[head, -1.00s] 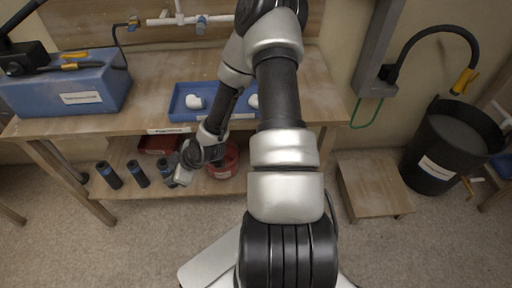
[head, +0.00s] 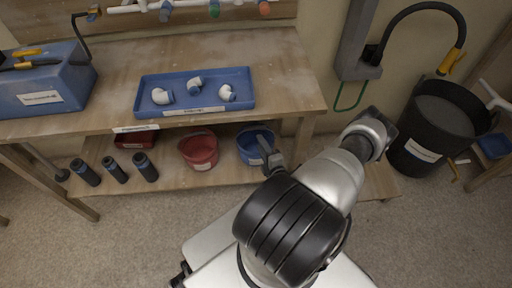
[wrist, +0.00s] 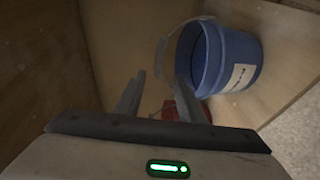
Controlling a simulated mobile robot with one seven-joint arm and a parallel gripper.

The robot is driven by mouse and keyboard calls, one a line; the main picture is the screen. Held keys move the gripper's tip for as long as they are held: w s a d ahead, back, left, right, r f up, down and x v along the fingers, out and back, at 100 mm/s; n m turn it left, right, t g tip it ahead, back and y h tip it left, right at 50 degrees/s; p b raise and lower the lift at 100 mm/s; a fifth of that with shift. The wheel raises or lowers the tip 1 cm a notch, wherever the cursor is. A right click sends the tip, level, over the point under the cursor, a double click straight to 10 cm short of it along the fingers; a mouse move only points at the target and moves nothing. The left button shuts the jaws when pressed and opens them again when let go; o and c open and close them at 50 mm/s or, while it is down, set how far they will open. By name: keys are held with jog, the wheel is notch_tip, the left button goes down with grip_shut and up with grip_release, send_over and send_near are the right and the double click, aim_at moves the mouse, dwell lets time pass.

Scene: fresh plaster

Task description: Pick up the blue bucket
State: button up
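The blue bucket (head: 247,148) stands on the lower shelf of the workbench, right of a red bucket. In the wrist view the blue bucket (wrist: 232,58) appears tilted at the upper right, with a white label and a pale handle (wrist: 162,50) swung to its left side. My gripper (wrist: 160,86) is open and empty, with its two fingers apart. The right finger overlaps the bucket's lower left edge in the picture; I cannot tell whether it touches. In the head view my gripper (head: 274,163) is at the bucket's front right, partly hidden by my arm.
The red bucket (head: 199,151), a red bin (head: 136,138) and several dark cylinders (head: 115,170) share the lower shelf (head: 215,178). The benchtop (head: 285,70) above carries a blue tray (head: 240,104) of white fittings. A black bucket (head: 440,125) stands at the right.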

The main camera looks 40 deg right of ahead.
aim_at(254, 129)
jog(key=shift+d+r+b+x, duration=0.15)
jog(key=shift+b+x, duration=0.3)
jog(key=shift+x, duration=1.4)
jog(key=shift+d+b+x, duration=0.15)
jog(key=shift+b+x, duration=0.25)
jog(key=shift+x, duration=1.4)
jog(key=shift+d+r+b+x, duration=0.15)
jog(key=shift+b+x, duration=0.3)
jog(key=shift+x, duration=1.4)
jog(key=shift+s, duration=0.1)
grip_shut()
